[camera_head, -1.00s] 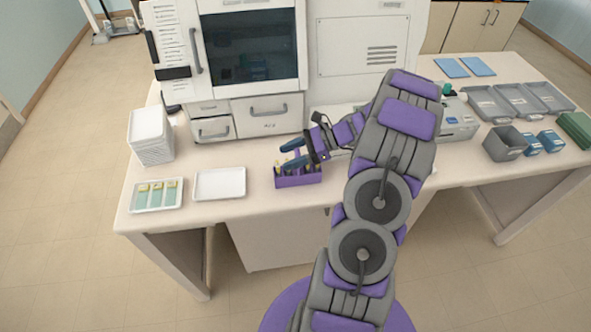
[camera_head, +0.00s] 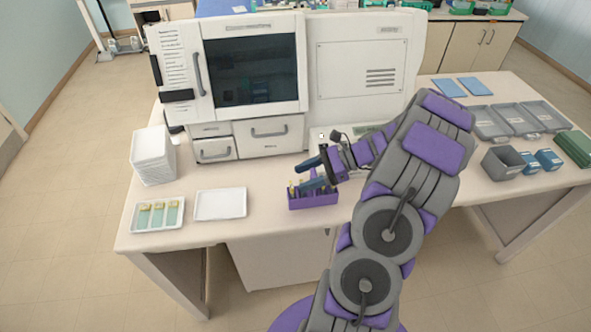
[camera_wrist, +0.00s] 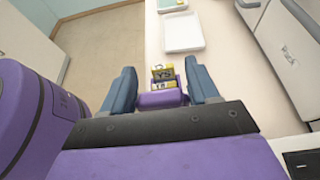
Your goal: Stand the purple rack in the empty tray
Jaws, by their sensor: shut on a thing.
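The purple rack (camera_head: 313,200) holds several yellow-capped slides and is near the bench's front edge, right of the empty tray. My gripper (camera_head: 311,174) comes from the right with its two blue fingers at the rack, shut on it. In the wrist view the rack (camera_wrist: 160,99) sits between the fingers, with yellow labelled slide ends showing. I cannot tell whether its base touches the bench. The empty tray (camera_head: 220,217) is white, shallow and flat on the bench; it also shows ahead in the wrist view (camera_wrist: 183,32).
A tray (camera_head: 158,228) with several slides lies left of the empty tray. A stack of white trays (camera_head: 153,157) stands behind it. A large machine (camera_head: 250,70) with drawers rises at the back. Bare bench separates the rack from the empty tray.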

